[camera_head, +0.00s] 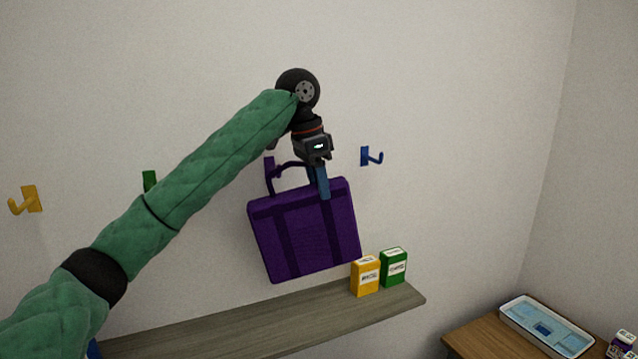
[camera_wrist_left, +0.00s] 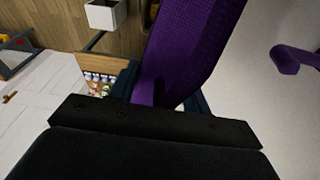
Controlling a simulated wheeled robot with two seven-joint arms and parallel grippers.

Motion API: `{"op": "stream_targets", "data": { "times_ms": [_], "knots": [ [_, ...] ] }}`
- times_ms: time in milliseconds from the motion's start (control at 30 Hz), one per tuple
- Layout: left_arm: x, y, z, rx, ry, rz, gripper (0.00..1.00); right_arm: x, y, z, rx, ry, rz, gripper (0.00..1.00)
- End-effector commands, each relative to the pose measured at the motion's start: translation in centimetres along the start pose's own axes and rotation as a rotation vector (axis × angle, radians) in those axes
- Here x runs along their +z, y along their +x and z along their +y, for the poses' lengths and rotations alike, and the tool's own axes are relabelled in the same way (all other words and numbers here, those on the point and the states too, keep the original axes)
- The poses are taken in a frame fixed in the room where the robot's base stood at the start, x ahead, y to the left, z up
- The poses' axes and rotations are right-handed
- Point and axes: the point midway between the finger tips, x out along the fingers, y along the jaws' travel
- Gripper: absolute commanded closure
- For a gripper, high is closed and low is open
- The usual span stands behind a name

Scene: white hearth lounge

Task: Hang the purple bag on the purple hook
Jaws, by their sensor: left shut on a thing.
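The purple bag (camera_head: 305,240) hangs slightly tilted in front of the wall, above the shelf. My left gripper (camera_head: 319,180) is shut on its top edge near the handle. The dark purple handle arcs up to the left of the gripper's fingers. The purple hook (camera_head: 268,164) is on the wall just behind the handle and partly hidden; I cannot tell whether the handle is around it. In the left wrist view the bag (camera_wrist_left: 190,45) runs up from between the fingers. A curved purple piece, seemingly the hook (camera_wrist_left: 292,60), shows apart from it at right. My right gripper is not in view.
A blue hook (camera_head: 371,156) is right of the gripper; a green hook (camera_head: 149,181) and a yellow hook (camera_head: 26,200) are left. A yellow box (camera_head: 365,276) and a green box (camera_head: 394,267) stand on the wooden shelf (camera_head: 260,320). A table (camera_head: 470,335) with a tray is at lower right.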

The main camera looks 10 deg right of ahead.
Motion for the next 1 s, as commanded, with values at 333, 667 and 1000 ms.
{"op": "stream_targets", "data": {
  "times_ms": [333,667,1000],
  "knots": [
    [0.1,0.1,-1.7,0.0,-0.001,0.0,0.91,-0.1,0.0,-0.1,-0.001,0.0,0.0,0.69],
    [0.3,0.1,-3.3,0.0,-0.001,0.0,0.91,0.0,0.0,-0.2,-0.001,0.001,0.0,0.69],
    [0.5,0.2,-4.9,0.0,-0.001,-0.001,0.91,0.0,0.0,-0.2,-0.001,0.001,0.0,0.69]
  ]
}}
